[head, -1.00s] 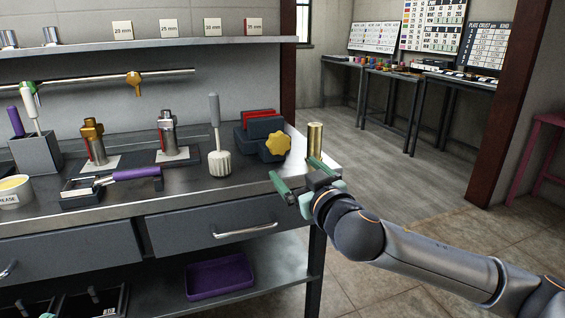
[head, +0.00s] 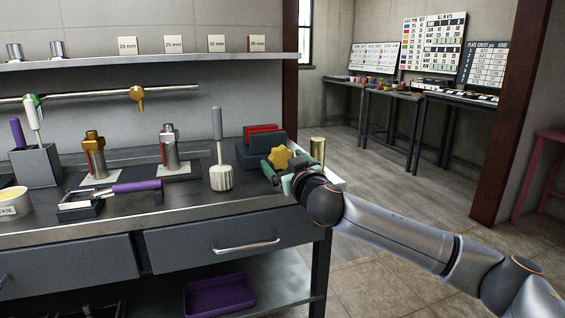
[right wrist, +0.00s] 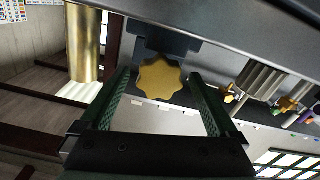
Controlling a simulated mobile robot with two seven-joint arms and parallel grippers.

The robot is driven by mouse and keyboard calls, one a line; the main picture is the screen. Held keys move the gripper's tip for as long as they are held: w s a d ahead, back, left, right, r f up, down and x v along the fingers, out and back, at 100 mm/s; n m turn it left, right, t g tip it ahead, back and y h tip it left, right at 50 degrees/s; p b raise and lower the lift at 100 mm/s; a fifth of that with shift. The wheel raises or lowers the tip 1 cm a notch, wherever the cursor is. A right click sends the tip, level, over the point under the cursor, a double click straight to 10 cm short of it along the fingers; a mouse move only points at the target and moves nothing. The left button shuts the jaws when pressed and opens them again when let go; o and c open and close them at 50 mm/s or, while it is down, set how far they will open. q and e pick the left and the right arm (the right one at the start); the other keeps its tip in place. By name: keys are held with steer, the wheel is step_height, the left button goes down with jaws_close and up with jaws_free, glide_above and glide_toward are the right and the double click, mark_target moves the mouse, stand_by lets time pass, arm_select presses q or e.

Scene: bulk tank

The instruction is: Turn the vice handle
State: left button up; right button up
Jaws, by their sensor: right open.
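The vice (head: 258,146) is a dark blue-grey block with red jaw faces at the right end of the bench. Its handle (head: 281,157) is a yellow lobed knob on the side facing me. My right gripper (head: 292,163) is at the handle, with green fingers open. In the right wrist view the handle (right wrist: 160,77) shows between the tips of the open right gripper (right wrist: 160,80), with gaps to both fingers. How deep the handle sits between the fingers I cannot tell. My left gripper is not in view.
A brass cylinder (head: 318,151) stands close beside the right finger at the bench's right end. A grey-white brush-like tool (head: 220,176) stands left of the vice. A purple-handled tool (head: 136,187) lies further left. The bench front edge (head: 200,222) runs below the gripper.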

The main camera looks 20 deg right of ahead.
steer(key=shift+w, duration=0.65)
